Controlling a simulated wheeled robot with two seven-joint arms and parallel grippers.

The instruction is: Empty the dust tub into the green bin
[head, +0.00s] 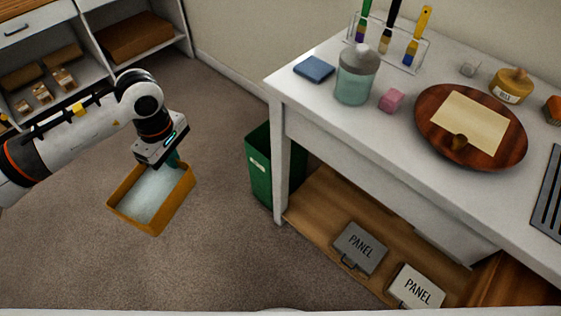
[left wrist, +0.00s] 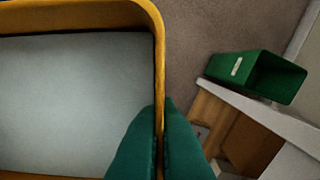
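The dust tub is an orange-yellow open box (head: 152,230) with a pale grey-white filling, held above the floor at the left of the head view. It also fills the left of the left wrist view (left wrist: 158,60). My left gripper (head: 172,163) is shut on the tub's rim, with one green finger on each side of the wall in the left wrist view (left wrist: 160,125). The tub looks roughly level. The green bin (head: 259,165) stands on the floor to the right, beside the table leg; it also shows in the left wrist view (left wrist: 240,72). My right gripper is not in view.
A white table (head: 310,112) holds a jar (head: 355,82), brushes in a rack, a blue block, a pink block and a round wooden board (head: 430,110). Its edge partly overhangs the bin. A lower shelf holds two panels (head: 361,247). Open carpet lies between tub and bin.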

